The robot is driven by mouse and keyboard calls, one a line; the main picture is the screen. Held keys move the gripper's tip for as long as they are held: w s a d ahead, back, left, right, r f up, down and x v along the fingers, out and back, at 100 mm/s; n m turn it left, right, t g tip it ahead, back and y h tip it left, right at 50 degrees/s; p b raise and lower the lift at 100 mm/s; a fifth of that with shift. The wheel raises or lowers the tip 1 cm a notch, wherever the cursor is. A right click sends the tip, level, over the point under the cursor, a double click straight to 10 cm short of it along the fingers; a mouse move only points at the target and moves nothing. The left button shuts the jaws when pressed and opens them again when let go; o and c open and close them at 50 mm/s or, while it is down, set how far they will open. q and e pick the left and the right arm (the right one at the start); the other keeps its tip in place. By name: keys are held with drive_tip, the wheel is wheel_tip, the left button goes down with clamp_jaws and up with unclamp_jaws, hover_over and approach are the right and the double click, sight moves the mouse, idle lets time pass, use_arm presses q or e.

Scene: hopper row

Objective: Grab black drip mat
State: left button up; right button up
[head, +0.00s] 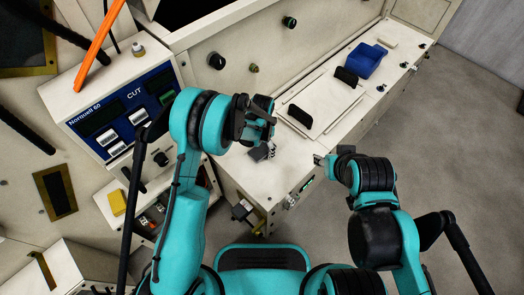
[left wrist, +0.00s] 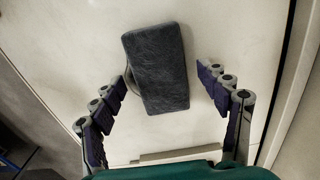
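A dark grey-black rectangular slab (left wrist: 157,68), which looks like the drip mat, lies on the pale counter in the left wrist view. A curved grey piece shows at its left edge. My left gripper (left wrist: 165,78) is open, with its fingers apart on either side of the slab's near part and nothing clamped. In the head view, my left gripper (head: 266,128) hangs over the counter's near left part, partly hiding a small grey thing (head: 262,152) that seems to be the same slab. My right gripper (head: 320,160) is at the counter's right edge; its finger opening is too small to judge.
Two black upright pieces, one nearer (head: 299,117) and one farther (head: 346,76), stand on pale panels of the counter (head: 235,172). A blue container (head: 364,61) sits farther back. A machine with a blue control panel (head: 122,112) stands at left. Open floor (head: 455,125) lies right.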

use_arm(q)
drive_tip(key=c, duration=1)
drive_tip(key=shift+o, duration=0.2)
